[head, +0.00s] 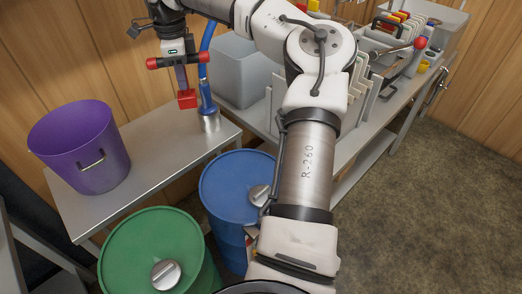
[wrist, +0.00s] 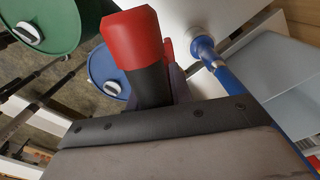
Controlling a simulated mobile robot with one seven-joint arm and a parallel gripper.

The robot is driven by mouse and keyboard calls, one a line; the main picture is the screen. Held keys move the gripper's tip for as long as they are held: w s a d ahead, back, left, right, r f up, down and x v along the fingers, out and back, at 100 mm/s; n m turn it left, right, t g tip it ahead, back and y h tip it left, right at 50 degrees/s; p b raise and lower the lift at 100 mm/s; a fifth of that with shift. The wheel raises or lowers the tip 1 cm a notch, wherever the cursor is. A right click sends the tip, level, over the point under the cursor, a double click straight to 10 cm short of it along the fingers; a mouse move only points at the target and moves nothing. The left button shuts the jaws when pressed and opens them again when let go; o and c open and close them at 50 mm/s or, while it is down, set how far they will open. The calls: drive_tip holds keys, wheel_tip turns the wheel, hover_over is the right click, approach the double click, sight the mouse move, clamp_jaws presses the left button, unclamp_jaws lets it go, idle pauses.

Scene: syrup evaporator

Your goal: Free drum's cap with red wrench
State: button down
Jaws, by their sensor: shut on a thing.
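My gripper (head: 176,50) is shut on the red wrench, a T-shaped tool with red ends on a dark crossbar, a grey shaft (head: 181,77) and a red block (head: 187,99) at its lower end. The wrench hangs upright above the metal table. In the wrist view one red end (wrist: 134,38) is close to the camera and hides part of the tool. A blue drum (head: 219,190) with a silver cap (head: 259,194) and a green drum (head: 135,250) with a silver cap (head: 166,273) stand in front of the table. Both caps sit on their drums, apart from the wrench.
A purple pot (head: 80,150) stands on the metal table (head: 150,160). A blue hose with a metal end (head: 209,120) stands at the table's right, close beside the wrench. A grey bin (head: 240,72) and a cluttered bench are behind. Floor at right is clear.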

drive_tip(key=s+d+f+n+p, duration=0.1)
drive_tip(key=s+d+f+p, duration=0.15)
drive_tip(key=d, duration=0.35)
drive_tip(key=s+d+f+n+p, duration=0.1)
drive_tip(key=s+d+f+n, duration=0.1)
drive_tip(key=s+d+f, duration=0.3)
drive_tip(key=n+p, duration=0.3)
drive_tip(key=p, duration=0.2)
hover_over(262, 191)
wheel_tip(262, 191, down, 3)
drive_tip(key=shift+w+a+r+b, duration=0.1)
drive_tip(key=shift+b, duration=0.45)
drive_tip(key=shift+f+b, duration=2.25)
drive_tip(key=shift+b, duration=1.15)
drive_tip(key=shift+n, duration=0.3)
drive_tip(key=shift+f+n+b, duration=0.15)
drive_tip(key=shift+n+b, duration=2.25)
drive_tip(key=shift+n, duration=0.3)
